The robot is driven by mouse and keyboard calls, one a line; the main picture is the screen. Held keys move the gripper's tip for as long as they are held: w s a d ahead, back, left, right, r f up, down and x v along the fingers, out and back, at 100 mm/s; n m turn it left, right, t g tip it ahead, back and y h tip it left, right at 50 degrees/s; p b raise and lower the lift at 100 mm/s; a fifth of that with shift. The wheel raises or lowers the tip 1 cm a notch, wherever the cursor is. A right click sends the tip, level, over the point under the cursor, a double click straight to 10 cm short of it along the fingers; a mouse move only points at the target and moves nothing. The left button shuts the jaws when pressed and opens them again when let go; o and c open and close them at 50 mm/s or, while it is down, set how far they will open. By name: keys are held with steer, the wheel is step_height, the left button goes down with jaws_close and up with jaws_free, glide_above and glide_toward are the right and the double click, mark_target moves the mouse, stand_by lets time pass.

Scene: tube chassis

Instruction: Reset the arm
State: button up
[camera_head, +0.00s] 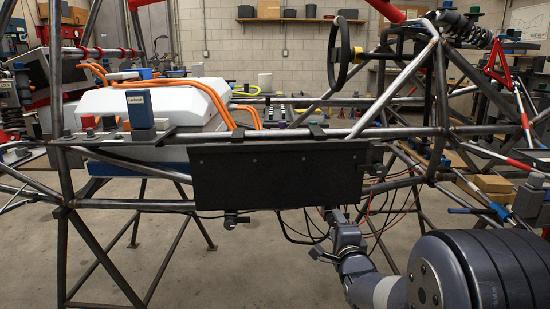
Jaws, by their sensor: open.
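My arm reaches in from the lower right of the head view. My gripper (333,224) is small in the picture, at the arm's far end, below the black panel (280,175) of the tube chassis (420,130). It is open, and I see nothing held between its fingers. Its tips are close under the panel's lower edge in the picture; I cannot tell whether they touch anything. Thin dark and red cables (390,205) hang just right of the gripper.
A white box (150,105) with orange cables (225,112) sits in the chassis at left. A blue module (140,110) stands on a bracket before it. A steering wheel (338,52) is above. Steel tubes surround the panel. The concrete floor (250,275) below is clear.

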steer(key=s+p, duration=0.2)
steer(key=s, duration=0.7)
steer(key=w+b, duration=0.2)
steer(key=w, duration=0.8)
steer(key=shift+w+f+b, duration=0.1)
steer(key=shift+b, duration=0.3)
steer(key=n, duration=0.9)
steer(key=shift+w+a+r, duration=0.1)
steer(key=shift+r, duration=0.15)
steer(key=n, duration=0.4)
steer(key=shift+n, duration=0.3)
steer(key=shift+a+n, duration=0.1)
steer(key=shift+n, duration=2.1)
